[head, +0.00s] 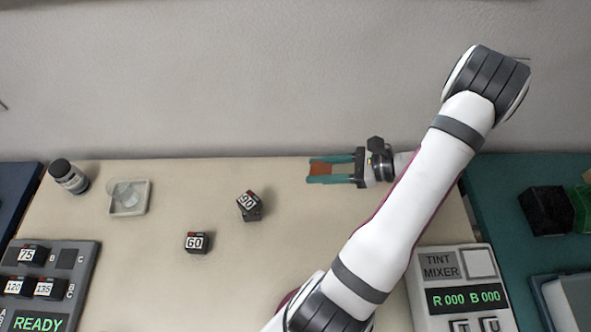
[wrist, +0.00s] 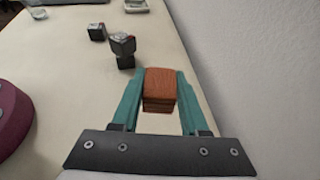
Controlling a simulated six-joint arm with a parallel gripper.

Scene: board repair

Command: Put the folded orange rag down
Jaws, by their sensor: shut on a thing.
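The folded orange rag (head: 321,169) is a small orange-brown block between the teal fingers of my gripper (head: 318,169), near the back edge of the table. In the wrist view the rag (wrist: 160,88) sits between the two fingertips of my gripper (wrist: 160,92), with layered folds showing on its near side. The gripper is shut on it, a finger touching each side. I cannot tell how high the rag is above the table. The rag's underside is hidden.
Blocks marked 90 (head: 248,203) and 60 (head: 197,243) stand on the table, the 90 block on another dark block. A white dish (head: 129,198) and a dark jar (head: 68,176) are at the left. The tint mixer (head: 455,290) is front right. A wall runs behind.

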